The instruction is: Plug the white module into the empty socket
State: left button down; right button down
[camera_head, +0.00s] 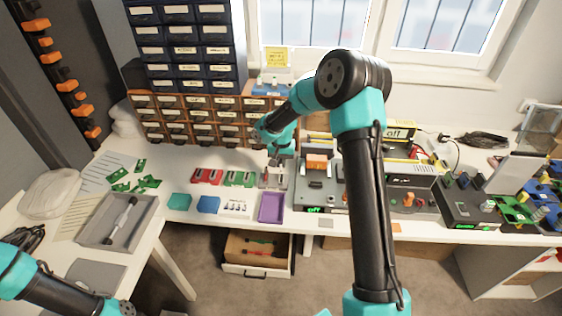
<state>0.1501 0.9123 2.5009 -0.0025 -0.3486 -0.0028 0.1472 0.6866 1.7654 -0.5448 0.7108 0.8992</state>
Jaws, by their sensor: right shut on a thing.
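My right gripper (275,159) points down over a small grey fixture (266,184) in the middle of the bench. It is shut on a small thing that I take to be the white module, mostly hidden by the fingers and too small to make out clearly. I cannot tell whether the module touches the fixture, and no empty socket can be made out there. Red modules (207,176) and green modules (240,178) stand in a row left of the fixture. My left arm shows at the lower left, but its gripper is out of view.
A purple tray (271,208), a blue box (208,204) and a teal box (179,201) line the front edge. A grey device (318,186) stands right of the fixture. Drawer cabinets (190,118) rise behind. An open drawer (255,268) sits below. Green boards (148,182) lie left.

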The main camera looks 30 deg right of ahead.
aim_at(281, 180)
jog(key=shift+f, duration=2.55)
jog(key=shift+f, duration=0.65)
dwell(0.6)
jog(key=c, duration=1.1)
grip_release()
jog(key=shift+r, duration=0.15)
notch_tip(281, 180, up, 17)
jog(key=shift+r, duration=0.1)
